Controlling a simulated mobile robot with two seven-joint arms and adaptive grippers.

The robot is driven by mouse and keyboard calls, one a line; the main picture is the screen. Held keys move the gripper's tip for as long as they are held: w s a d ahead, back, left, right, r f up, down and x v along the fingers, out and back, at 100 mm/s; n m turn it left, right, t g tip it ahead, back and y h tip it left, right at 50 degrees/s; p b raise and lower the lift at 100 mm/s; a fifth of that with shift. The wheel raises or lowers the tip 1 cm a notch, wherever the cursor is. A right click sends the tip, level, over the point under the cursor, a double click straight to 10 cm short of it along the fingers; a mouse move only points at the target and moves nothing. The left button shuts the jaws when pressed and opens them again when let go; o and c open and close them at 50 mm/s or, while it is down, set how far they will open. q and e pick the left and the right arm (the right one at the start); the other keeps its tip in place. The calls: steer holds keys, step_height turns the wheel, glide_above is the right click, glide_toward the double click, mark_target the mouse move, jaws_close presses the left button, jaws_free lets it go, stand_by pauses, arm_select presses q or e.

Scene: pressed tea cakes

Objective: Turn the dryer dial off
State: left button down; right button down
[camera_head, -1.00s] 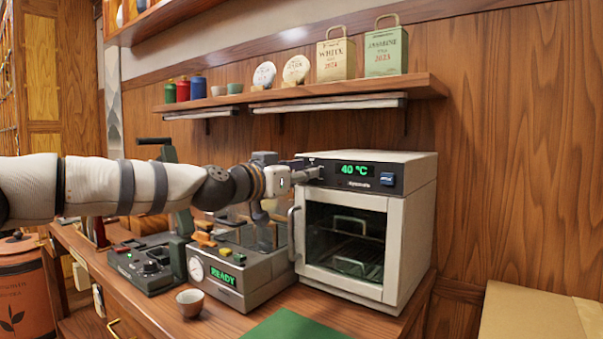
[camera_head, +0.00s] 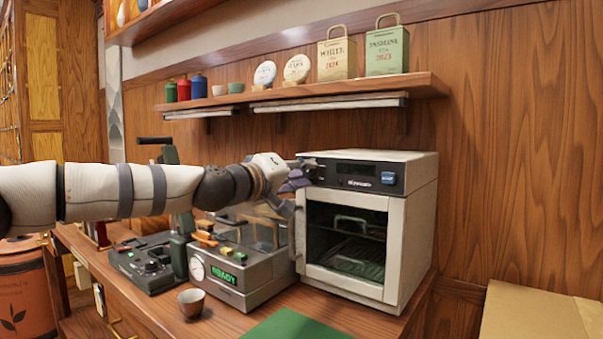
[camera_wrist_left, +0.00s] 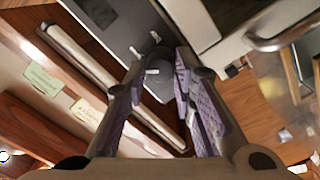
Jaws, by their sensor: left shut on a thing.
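The dryer (camera_head: 420,180) is a pale box with a glass door on the counter at the right. Its display (camera_head: 352,169) is dark, with no digits showing. My left gripper (camera_head: 304,170) reaches the left end of the dryer's dark front panel. In the left wrist view, the purple-padded fingers of my left gripper (camera_wrist_left: 160,68) are closed around the dark dial (camera_wrist_left: 154,54) on the panel. The fingers hide the dial in the head view. My right gripper is not in view.
A press machine (camera_head: 245,280) with a READY display stands left of the dryer. A small cup (camera_head: 191,302) and a green mat (camera_head: 300,327) lie in front. A shelf (camera_head: 350,91) with tins and tea cakes runs above the dryer.

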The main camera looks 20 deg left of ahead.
arm_select(q)
steer(key=n, duration=0.4)
steer(key=shift+f, duration=0.1)
steer(key=shift+n, duration=1.7)
steer(key=c, duration=1.3)
jaws_free()
steer(key=shift+c, duration=0.2)
steer(key=v, duration=1.2)
